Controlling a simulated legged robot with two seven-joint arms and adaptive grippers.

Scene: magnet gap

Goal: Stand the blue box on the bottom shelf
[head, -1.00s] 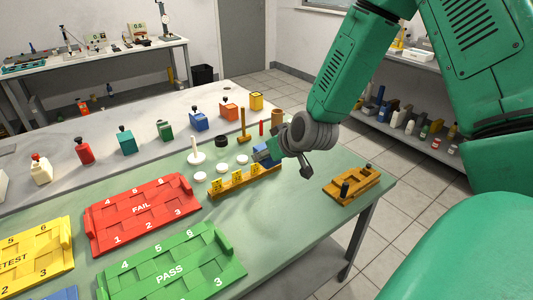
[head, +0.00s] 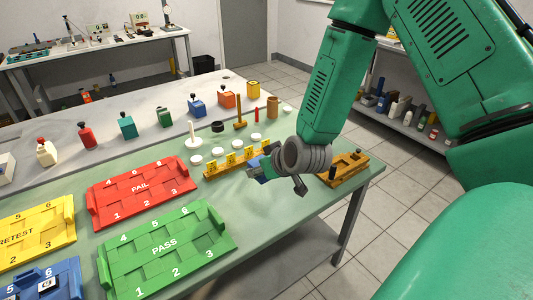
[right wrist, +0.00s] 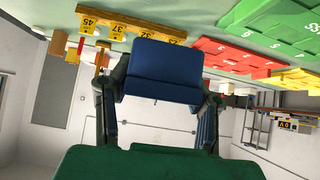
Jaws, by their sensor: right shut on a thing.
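My right gripper (head: 276,181) is shut on a blue box (head: 257,166) above the green mat, in front of the right end of the yellow card rack (head: 236,160). In the right wrist view the blue box (right wrist: 160,75) sits between both fingers. I cannot tell whether it clears the mat. A shelf unit stands at the back right; its lower shelf (head: 428,138) carries several bottles and boxes and is partly hidden by my right arm. My left gripper is not in view.
Red FAIL (head: 140,188), green PASS (head: 165,250) and yellow RETEST (head: 35,230) trays lie left on the table. A wooden holder (head: 343,170) sits near the right edge. Several knobbed blocks line the back. Floor (head: 400,190) is clear between table and shelf.

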